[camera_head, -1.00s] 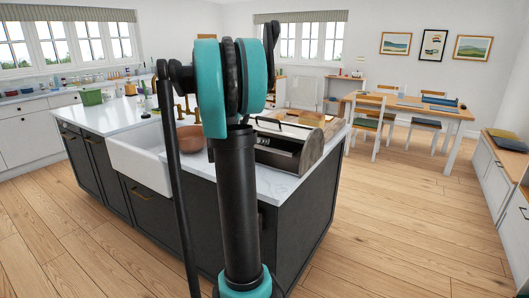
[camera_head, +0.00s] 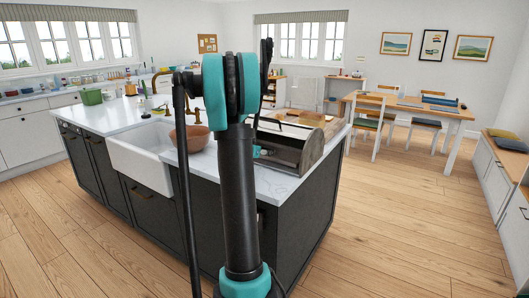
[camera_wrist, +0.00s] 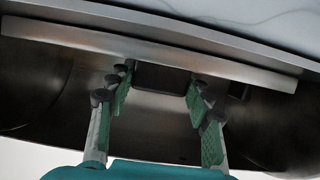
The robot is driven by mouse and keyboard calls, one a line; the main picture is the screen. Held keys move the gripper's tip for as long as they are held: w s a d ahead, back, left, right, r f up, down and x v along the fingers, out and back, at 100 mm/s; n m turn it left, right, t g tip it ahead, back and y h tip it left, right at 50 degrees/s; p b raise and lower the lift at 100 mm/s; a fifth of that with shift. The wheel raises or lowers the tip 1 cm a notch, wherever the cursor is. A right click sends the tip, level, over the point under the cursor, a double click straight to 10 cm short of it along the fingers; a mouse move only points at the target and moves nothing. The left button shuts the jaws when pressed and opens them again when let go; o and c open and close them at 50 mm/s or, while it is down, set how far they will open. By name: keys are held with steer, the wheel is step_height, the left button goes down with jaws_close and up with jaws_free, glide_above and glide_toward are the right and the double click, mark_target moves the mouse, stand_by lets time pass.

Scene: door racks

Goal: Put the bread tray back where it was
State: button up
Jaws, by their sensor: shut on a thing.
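A grey metal bread bin with a dark handle on top (camera_head: 312,150) stands on the island's right end; its open front is partly hidden by my arm. In the wrist view, a long flat metal strip, apparently the bread tray's front edge (camera_wrist: 220,69), runs across the bin's curved metal inside. A small dark block, apparently its handle (camera_wrist: 162,77), sits below the strip. My gripper (camera_wrist: 160,82) has its green-padded fingers on either side of this block, shut on it. A teal part of my gripper also shows at the bin's front in the head view (camera_head: 262,152).
The white worktop (camera_head: 265,183) is clear in front of the bin. A brown bowl (camera_head: 190,138) and a white sink (camera_head: 143,155) lie to its left. A cutting board (camera_head: 312,118) is behind the bin. Open wooden floor lies at the right.

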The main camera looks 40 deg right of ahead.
steer(key=o, duration=1.3)
steer(key=shift+f, duration=0.1)
steer(key=v, duration=1.2)
steer(key=shift+s, duration=0.1)
